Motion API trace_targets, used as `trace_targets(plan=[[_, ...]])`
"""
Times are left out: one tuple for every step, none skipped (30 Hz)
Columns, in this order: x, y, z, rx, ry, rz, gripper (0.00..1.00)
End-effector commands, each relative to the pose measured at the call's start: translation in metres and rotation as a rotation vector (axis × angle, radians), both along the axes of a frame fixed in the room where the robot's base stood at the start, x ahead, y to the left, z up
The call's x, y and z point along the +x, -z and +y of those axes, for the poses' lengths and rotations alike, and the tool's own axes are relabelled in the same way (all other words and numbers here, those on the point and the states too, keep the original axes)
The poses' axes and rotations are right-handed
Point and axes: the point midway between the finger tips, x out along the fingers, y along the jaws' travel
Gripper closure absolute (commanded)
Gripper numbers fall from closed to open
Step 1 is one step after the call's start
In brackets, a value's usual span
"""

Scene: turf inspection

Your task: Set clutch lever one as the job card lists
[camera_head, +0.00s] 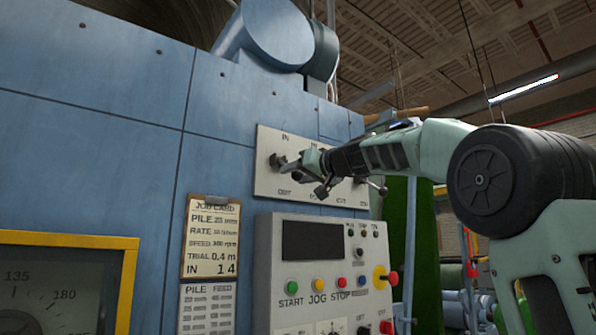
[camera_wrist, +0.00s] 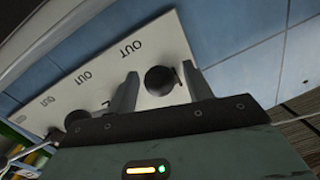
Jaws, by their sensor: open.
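The pale lever panel (camera_head: 262,182) is on the blue machine, with IN marks along its top and OUT marks along its bottom. Its leftmost clutch lever (camera_head: 276,160) has a dark knob; whether it stands at IN or OUT I cannot tell. My gripper (camera_head: 306,168) is in front of the panel, just right of that lever, and hides part of the row. In the wrist view, inverted, a round black knob (camera_wrist: 159,80) shows between my open fingers (camera_wrist: 160,70); contact is unclear. The job card (camera_head: 211,240) reads "IN 1 4" at the bottom.
Below the panel is a control box (camera_head: 318,262) with a dark screen, coloured buttons and a yellow-and-red switch. A yellow-framed gauge (camera_head: 60,285) is at lower left. More knobs stand close along the panel in the wrist view.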

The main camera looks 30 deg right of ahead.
Motion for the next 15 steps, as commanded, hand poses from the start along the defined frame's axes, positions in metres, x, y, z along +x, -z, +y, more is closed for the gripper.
trace_targets(plan=[[0.0007, -0.0002, 0.0002, 0.000, 0.000, 0.000, 0.50], [0.0008, 0.0000, 0.0003, 0.000, 0.000, 0.000, 0.50], [0.0008, 0.0001, 0.0002, 0.000, 0.000, -0.001, 0.50], [0.0008, 0.0002, 0.0003, 0.000, 0.000, -0.001, 0.50], [0.0008, 0.0002, 0.0003, 0.000, 0.000, 0.000, 0.50], [0.0007, 0.0003, 0.0002, 0.000, 0.000, 0.000, 0.50], [0.0007, 0.0003, 0.0002, 0.000, 0.000, 0.000, 0.50], [0.0007, 0.0003, 0.0002, 0.000, 0.000, 0.000, 0.55], [0.0006, 0.0003, 0.0002, 0.000, 0.000, 0.000, 0.66], [0.0006, 0.0003, 0.0002, 0.000, 0.000, 0.000, 0.75], [0.0006, 0.0003, 0.0001, 0.000, 0.000, 0.000, 0.83], [0.0006, 0.0003, 0.0001, 0.000, 0.000, 0.000, 0.94], [0.0005, 0.0003, 0.0001, 0.000, 0.000, 0.000, 1.00], [0.0005, 0.0002, 0.0000, 0.000, 0.000, 0.000, 1.00], [0.0005, 0.0001, 0.0000, 0.000, 0.000, 0.000, 1.00]])
